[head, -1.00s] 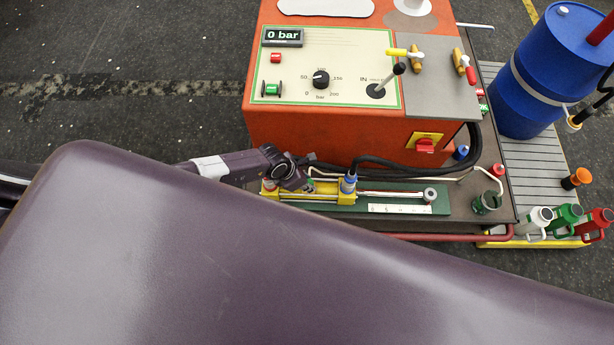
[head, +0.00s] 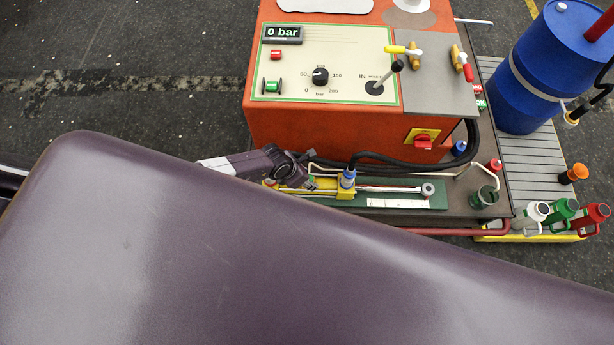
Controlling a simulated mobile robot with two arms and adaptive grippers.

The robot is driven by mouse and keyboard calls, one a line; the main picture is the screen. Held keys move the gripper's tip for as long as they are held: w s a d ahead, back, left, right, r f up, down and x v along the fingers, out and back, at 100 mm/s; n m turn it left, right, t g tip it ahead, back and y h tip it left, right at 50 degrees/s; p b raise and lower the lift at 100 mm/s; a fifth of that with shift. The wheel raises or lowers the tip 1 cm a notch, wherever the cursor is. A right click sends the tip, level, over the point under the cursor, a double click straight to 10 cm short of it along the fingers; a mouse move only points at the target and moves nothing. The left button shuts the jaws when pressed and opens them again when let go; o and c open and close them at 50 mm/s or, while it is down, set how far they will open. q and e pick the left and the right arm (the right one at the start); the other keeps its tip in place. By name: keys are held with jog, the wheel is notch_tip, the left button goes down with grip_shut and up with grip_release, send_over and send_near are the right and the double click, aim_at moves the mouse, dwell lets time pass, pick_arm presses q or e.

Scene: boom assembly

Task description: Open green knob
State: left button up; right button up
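A small green knob (head: 272,87) with dark ends sits at the lower left of the cream control panel (head: 350,45) on the orange machine. A small green piece (head: 481,104) also shows at the right edge of the machine; I cannot tell what it is. My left gripper (head: 302,178) is low in front of the machine, over the left end of the yellow cylinder (head: 345,193), well below the green knob and apart from it. Its fingers are small and partly hidden, so I cannot tell if they are open. My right gripper is not in view.
A black hose loops at the machine's front. A blue drum (head: 550,70) and several bottles stand at right. My purple arm fills the foreground.

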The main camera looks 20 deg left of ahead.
pick_arm(q)
jog(key=v, duration=1.2)
dwell(0.3)
jog(key=shift+w, duration=0.1)
dwell(0.3)
